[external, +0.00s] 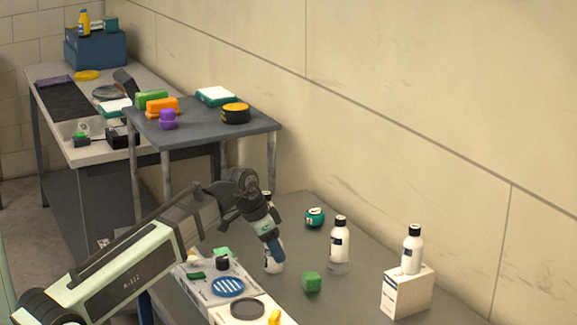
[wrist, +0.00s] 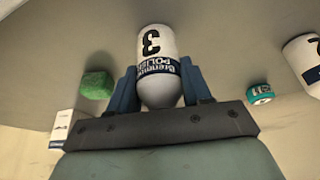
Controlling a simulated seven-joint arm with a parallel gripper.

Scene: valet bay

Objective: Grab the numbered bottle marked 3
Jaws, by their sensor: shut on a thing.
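The bottle marked 3 (wrist: 155,45) is white with a dark label band and a black 3. In the wrist view it sits between the blue fingers of my gripper (wrist: 158,76), which is shut on it. In the external view my gripper (external: 275,250) points down at this white bottle (external: 268,263), and the fingers and wrist cover part of it. I cannot tell whether its base touches the grey table. Another white bottle (external: 339,246) stands to the right, and its label partly shows at the wrist view's right edge (wrist: 305,60).
A green block (external: 312,282), a teal roll (external: 315,217) and a white box (external: 408,292) with a bottle (external: 412,250) on it are nearby. White trays (external: 205,287) with small items lie at the left. A raised grey shelf (external: 190,135) stands behind.

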